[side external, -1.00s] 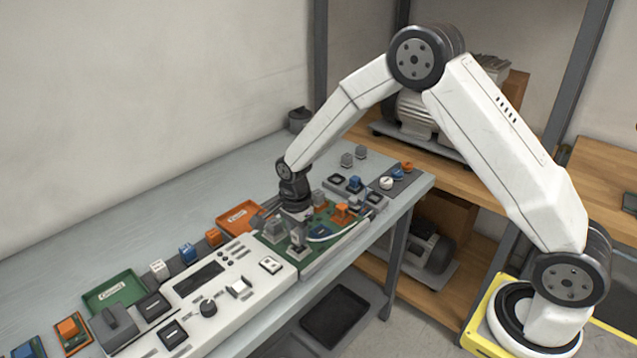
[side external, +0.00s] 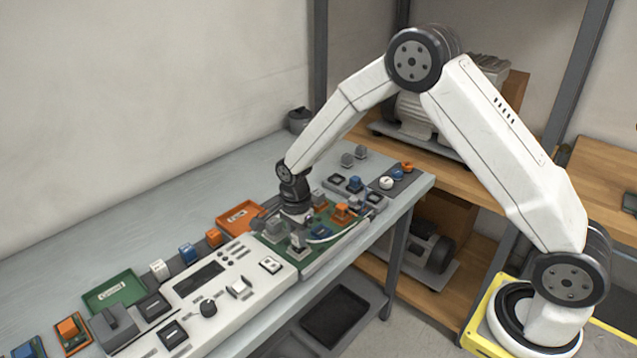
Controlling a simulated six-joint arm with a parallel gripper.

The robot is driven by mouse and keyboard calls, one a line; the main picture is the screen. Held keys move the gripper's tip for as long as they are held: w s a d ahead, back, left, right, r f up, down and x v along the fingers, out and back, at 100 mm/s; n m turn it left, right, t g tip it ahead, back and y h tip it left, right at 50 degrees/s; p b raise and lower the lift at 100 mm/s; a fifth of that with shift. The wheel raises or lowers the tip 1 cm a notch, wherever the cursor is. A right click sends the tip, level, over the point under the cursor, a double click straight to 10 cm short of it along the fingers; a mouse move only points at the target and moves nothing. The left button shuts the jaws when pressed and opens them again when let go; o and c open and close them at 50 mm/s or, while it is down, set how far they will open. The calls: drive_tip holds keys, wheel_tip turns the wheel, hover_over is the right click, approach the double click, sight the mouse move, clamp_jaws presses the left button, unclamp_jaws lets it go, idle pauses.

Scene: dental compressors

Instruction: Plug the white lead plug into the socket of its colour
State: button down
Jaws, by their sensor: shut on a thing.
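My gripper (side external: 297,222) points down over the green board (side external: 308,262) near the middle of the bench. It is shut on the white lead plug, which is small and mostly hidden at the fingertips. The white lead (side external: 322,239) curves from beside the gripper to the right across the board. A grey-white block (side external: 297,242) stands on the board just in front of the gripper. I cannot tell whether it is a socket or part of the plug. Whether the plug touches a socket is not clear.
A white control panel (side external: 215,290) with a dark display lies left of the board. An orange tray (side external: 238,216) and a green tray (side external: 113,290) lie behind it. Blue, white and orange blocks stand nearby. The bench's back left (side external: 140,225) is clear.

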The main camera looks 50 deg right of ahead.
drive_tip(key=shift+f, duration=0.8)
idle(0.9)
unclamp_jaws()
idle(0.4)
drive_tip(key=shift+r, duration=0.1)
drive_tip(key=shift+r, duration=3.45)
